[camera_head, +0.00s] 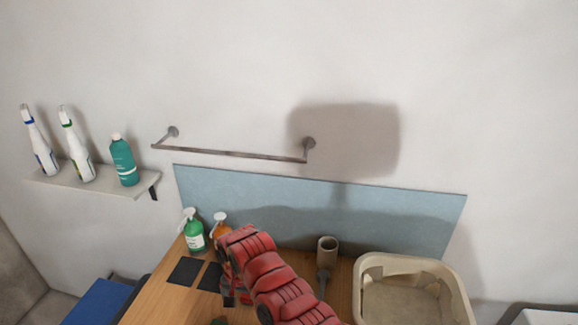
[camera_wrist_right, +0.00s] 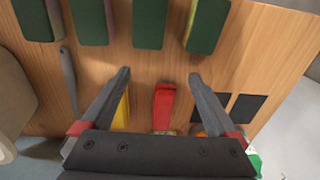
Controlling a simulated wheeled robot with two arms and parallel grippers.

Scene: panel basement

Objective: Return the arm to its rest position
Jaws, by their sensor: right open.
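My right arm (camera_head: 268,275) is red and reaches up from the bottom edge over the wooden table in the head view. Its gripper (camera_head: 232,296) points down over the table and is partly hidden by the arm. In the right wrist view the gripper (camera_wrist_right: 160,76) is open, its two dark fingers spread with nothing held between them. A red object (camera_wrist_right: 164,103) lies on the table beneath, seen between the fingers. My left gripper is not in view.
Several green blocks (camera_wrist_right: 149,22) lie on the wooden table (camera_head: 160,300). A shelf (camera_head: 100,182) and rail (camera_head: 230,153) are on the wall.

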